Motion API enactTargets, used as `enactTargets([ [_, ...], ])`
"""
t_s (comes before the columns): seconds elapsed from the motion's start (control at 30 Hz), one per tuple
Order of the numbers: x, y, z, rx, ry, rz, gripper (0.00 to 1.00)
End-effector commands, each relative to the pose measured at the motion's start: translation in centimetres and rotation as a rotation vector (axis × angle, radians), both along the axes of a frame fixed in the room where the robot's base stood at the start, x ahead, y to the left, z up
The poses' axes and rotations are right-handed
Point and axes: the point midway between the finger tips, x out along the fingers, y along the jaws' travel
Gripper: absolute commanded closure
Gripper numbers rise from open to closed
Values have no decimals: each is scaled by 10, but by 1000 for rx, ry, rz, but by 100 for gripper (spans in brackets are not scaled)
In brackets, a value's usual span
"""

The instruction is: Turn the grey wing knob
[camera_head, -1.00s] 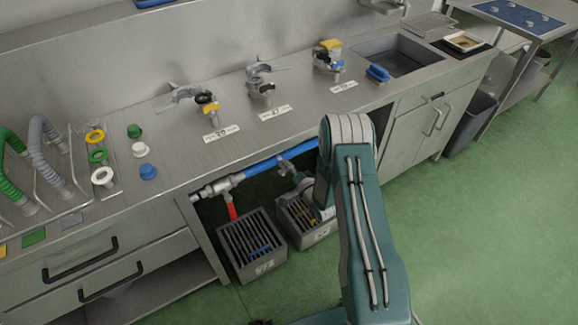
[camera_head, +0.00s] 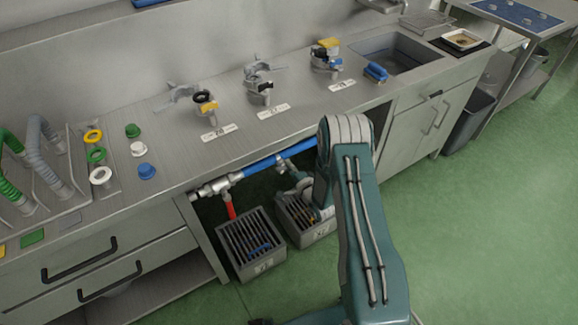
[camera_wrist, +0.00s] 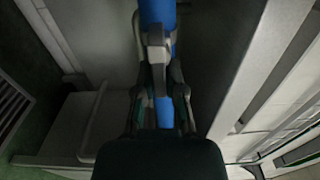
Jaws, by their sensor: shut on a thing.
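The grey wing knob (camera_wrist: 156,50) is in the wrist view, in front of a blue pipe (camera_wrist: 158,12) that runs up and down the picture. My gripper (camera_wrist: 162,85) is shut on the knob, its fingers on either side of the knob's lower part. In the head view the blue pipe (camera_head: 297,149) runs under the steel counter. My gripper (camera_head: 288,168) is at the pipe there, partly hidden by my arm, and the knob cannot be made out clearly.
Two grey slatted crates stand on the floor below the pipe, the left one (camera_head: 250,245) in fuller view. A red pipe piece (camera_head: 229,205) hangs above it. The counter (camera_head: 185,150) overhangs this space, with drawers (camera_head: 90,265) left and cabinet doors (camera_head: 415,130) right.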

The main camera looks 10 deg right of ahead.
Motion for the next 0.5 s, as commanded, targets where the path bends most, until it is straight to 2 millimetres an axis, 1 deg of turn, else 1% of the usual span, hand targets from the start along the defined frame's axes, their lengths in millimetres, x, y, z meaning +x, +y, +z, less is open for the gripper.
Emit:
enactTargets([
  [0.03,-5,3,-7,2,22,7,100],
  [0.3,-5,3,-7,2,22,7,100],
  [0.33,-5,3,-7,2,22,7,82],
  [0.37,-5,3,-7,2,22,7,68],
  [0.4,-4,3,-7,3,21,8,51],
  [0.5,-4,3,-6,2,17,7,51],
])
